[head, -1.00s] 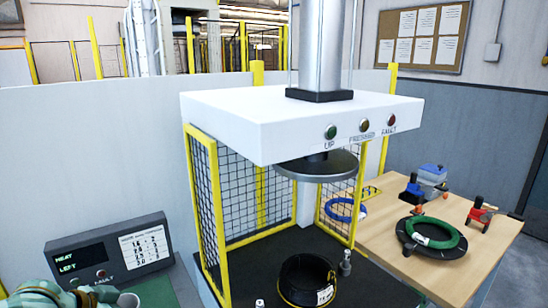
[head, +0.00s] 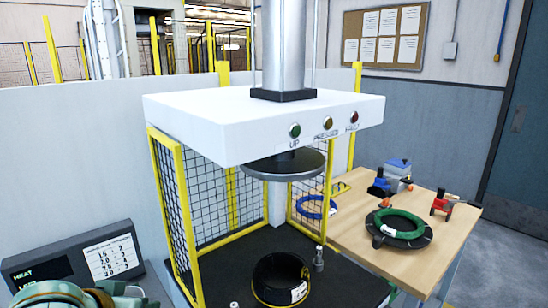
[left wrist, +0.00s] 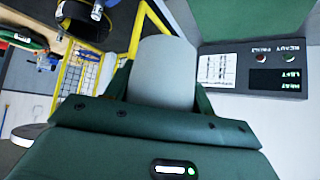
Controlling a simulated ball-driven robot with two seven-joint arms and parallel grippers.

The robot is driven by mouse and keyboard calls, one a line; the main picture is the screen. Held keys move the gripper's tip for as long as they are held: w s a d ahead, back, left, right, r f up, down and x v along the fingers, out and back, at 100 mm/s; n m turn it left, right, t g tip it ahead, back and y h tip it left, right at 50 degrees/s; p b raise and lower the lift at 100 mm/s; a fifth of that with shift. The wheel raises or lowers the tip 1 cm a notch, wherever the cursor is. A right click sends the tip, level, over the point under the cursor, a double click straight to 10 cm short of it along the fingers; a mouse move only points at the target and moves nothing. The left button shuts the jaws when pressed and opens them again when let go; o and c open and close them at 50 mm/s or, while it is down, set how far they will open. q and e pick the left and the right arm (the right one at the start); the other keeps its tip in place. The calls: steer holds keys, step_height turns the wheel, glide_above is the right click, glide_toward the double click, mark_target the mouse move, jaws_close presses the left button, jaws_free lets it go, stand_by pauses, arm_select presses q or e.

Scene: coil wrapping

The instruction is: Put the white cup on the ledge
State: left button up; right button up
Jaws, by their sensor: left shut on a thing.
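My left gripper (head: 108,291) shows at the bottom left of the head view, in front of the heat panel. In the left wrist view my left gripper (left wrist: 163,88) is shut on the white cup (left wrist: 163,65), which sits between its dark green fingers. In the head view only a small part of the cup (head: 136,291) shows beside the gripper. I cannot tell which surface is the ledge. My right gripper is not in view.
A press with a white top (head: 220,118) and yellow mesh guards stands in the middle. A black coil (head: 262,290) lies on its dark bed. The heat panel (head: 75,268) is at left. A wooden table (head: 350,235) at right holds a green ring (head: 402,224) and tools.

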arm_select(q)
steer(key=s+d, duration=0.1)
steer(key=d, duration=1)
steer(key=a, duration=0.6)
steer(key=shift+f, duration=0.15)
steer(key=shift+a, duration=0.15)
stand_by(0.5)
